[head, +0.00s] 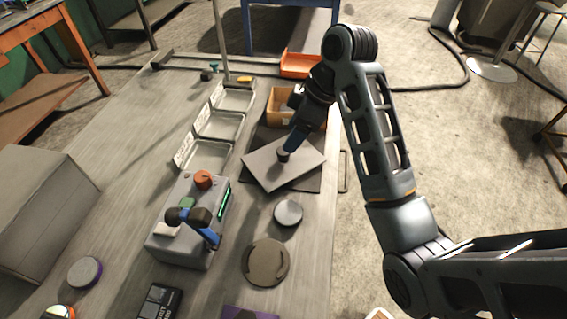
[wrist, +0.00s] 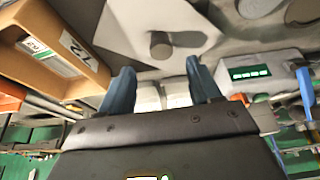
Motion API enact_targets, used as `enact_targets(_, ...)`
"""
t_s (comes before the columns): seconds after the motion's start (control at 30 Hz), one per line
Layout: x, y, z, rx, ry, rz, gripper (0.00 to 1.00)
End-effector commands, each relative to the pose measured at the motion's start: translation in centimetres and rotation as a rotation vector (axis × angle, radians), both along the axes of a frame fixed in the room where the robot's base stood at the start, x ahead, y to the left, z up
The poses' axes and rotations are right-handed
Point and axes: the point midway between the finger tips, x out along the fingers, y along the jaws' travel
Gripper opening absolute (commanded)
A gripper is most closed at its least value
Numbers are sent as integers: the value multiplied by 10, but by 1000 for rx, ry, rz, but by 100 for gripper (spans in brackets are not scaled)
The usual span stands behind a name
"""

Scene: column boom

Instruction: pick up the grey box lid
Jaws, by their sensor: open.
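The grey box lid (head: 300,163) is a flat square plate with a short round knob (head: 284,155) at its middle. It lies on a dark mat (head: 312,183) on the bench, turned at an angle to it. My gripper (head: 292,145) is over the lid, its blue fingers pointing down close to the knob. In the wrist view the lid (wrist: 128,25) and knob (wrist: 161,46) show ahead of my open, empty gripper (wrist: 160,80). The knob lines up with the gap between the fingers. I cannot tell whether the fingers touch anything.
A cardboard box (head: 281,105) stands just behind the lid, with an orange tray (head: 300,64) beyond. A grey control box (head: 180,248) with a red knob and blue lever is to the left front. A grey disc (head: 288,212) and a round brown plate (head: 265,262) lie in front.

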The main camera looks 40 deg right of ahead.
Motion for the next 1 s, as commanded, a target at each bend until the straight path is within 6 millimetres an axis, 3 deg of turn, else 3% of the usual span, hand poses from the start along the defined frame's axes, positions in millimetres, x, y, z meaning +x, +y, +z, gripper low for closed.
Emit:
enact_targets(0.5,12,13,-51,-1,1,0,63)
enact_targets(0.77,14,14,-55,-1,0,0,63)
enact_targets(1.0,14,14,-54,-1,0,0,43)
